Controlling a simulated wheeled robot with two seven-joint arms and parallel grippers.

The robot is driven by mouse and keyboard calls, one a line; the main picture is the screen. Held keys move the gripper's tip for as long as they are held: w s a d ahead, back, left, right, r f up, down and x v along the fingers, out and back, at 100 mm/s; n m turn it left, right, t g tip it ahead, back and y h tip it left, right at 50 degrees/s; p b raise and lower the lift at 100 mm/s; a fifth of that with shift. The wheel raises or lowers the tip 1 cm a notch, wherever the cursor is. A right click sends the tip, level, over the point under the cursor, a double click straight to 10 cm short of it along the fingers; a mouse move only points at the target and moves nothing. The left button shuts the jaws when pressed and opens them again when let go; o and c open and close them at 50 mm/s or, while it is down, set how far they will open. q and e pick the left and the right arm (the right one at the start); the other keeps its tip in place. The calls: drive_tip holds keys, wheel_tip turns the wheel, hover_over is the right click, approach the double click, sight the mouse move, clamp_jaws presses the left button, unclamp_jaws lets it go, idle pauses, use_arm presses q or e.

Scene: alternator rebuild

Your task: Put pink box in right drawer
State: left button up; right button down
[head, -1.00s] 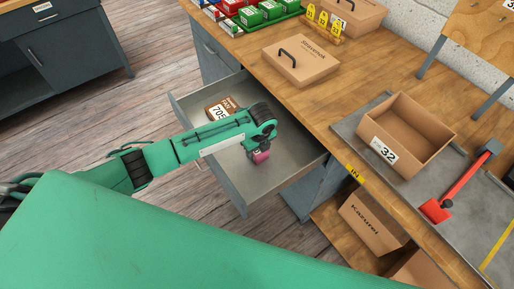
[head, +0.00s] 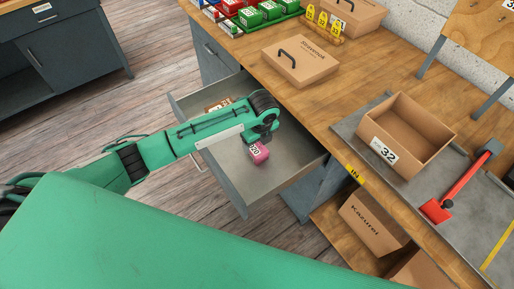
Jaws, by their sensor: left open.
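The pink box (head: 259,153) lies on the floor of the open drawer (head: 283,180), right of the drawer's middle. It has a white label on its side. My left gripper (head: 252,142) is open just above and left of the box, partly hidden by its own wrist. The green left arm reaches across the drawer's front edge. A brown box (head: 219,104) with a label lies farther back in the same drawer, half hidden behind the arm. My right gripper is not in view.
A wooden workbench (head: 340,80) stands above the drawer, with a closed carton (head: 300,62) on it. An open cardboard box (head: 407,135) and a red-handled tool (head: 460,182) sit on the grey mat at right. Free drawer floor lies around the pink box.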

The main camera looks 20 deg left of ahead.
sight(259, 151)
use_arm(q)
wheel_tip(259, 151, up, 7)
drive_tip(key=shift+s+d, duration=0.25)
drive_tip(key=shift+d, duration=0.05)
drive_tip(key=shift+f, duration=0.1)
drive_tip(key=shift+s+f, duration=0.1)
